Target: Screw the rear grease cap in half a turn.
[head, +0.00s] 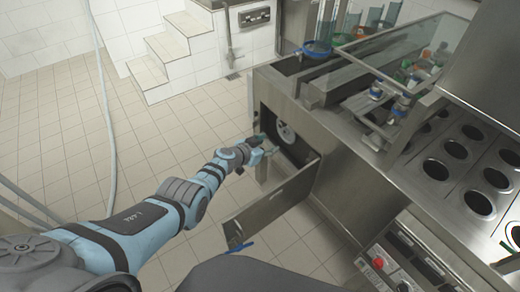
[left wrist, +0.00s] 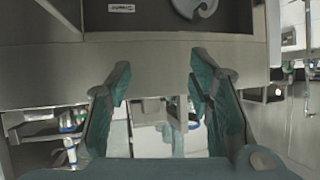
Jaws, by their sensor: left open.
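My left gripper (head: 262,148) is at the open compartment in the machine's front. In the left wrist view its two teal fingers (left wrist: 160,78) stand apart with nothing between them. A pale round disc (head: 286,131) shows inside the dark compartment, just beyond the gripper. A grey round part (left wrist: 195,8) shows at the top edge of the left wrist view, beyond the fingers. I cannot make out the rear grease cap in either view. My right gripper is not in view.
The compartment's metal door (head: 272,205) hangs open in front of the machine, close below my left arm. The machine's steel body (head: 345,185) stands to the right. White steps (head: 165,58) stand at the back.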

